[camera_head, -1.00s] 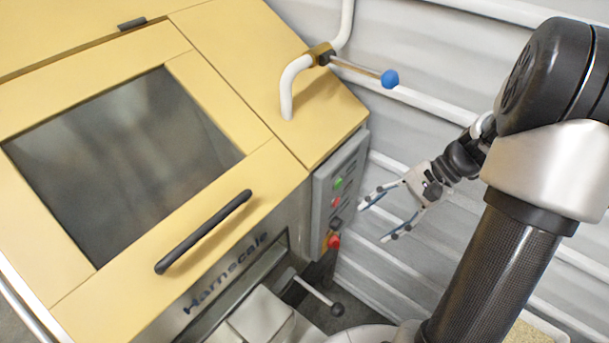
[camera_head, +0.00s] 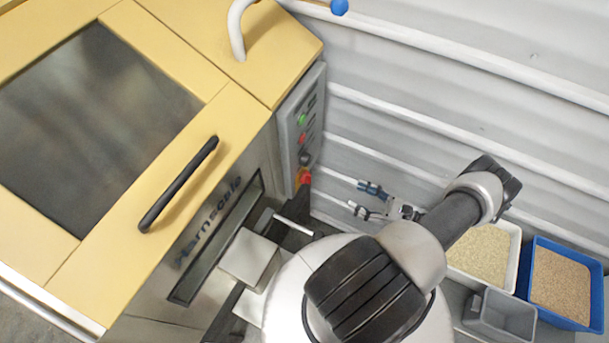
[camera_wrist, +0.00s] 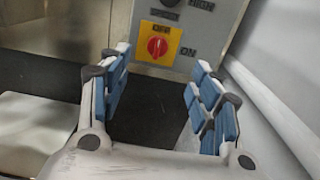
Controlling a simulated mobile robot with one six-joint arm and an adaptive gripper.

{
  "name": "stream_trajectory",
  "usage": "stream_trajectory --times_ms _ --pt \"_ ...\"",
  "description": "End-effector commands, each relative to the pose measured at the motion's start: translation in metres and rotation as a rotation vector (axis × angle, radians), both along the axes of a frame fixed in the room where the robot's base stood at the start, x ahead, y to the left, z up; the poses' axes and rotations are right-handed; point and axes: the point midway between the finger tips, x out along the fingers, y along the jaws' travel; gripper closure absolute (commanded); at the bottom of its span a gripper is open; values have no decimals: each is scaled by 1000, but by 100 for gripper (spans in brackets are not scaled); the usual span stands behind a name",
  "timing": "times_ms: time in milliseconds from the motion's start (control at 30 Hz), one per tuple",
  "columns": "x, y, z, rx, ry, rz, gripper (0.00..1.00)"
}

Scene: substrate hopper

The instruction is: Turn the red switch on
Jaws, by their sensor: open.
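The red switch (camera_wrist: 157,46) is a rotary knob on a yellow plate, with OFF marked above it and ON to its right in the wrist view. Its red grip stands close to upright, tilted slightly. In the head view the red switch (camera_head: 304,177) sits low on the grey control panel (camera_head: 290,113) on the machine's right side. My gripper (camera_head: 356,196) is open and empty, to the right of the switch and apart from it. In the wrist view my gripper (camera_wrist: 158,98) shows both blue-padded fingers spread, with the switch beyond them, between and above the tips.
A black dial (camera_wrist: 153,14) is above the switch. A white pipe (camera_wrist: 270,105) runs along the right. A white tray (camera_head: 515,250), a blue tray (camera_head: 524,270) and a grey bin (camera_head: 475,310) stand at lower right. The yellow-lidded machine (camera_head: 255,90) fills the left.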

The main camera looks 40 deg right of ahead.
Motion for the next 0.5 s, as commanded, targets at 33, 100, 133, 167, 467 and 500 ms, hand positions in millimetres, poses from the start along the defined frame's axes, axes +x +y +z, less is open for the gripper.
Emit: stream_trajectory --times_ms 33,100,133,167,467,500 --pt "2 1 -1 3 -2 -4 42" --pt "8 4 0 3 -2 -1 42" --pt "12 6 0 3 -3 0 42" --pt "16 8 0 3 -3 0 42" --pt "75 33 -1 2 0 5 42" --pt "83 37 -1 3 0 6 42"
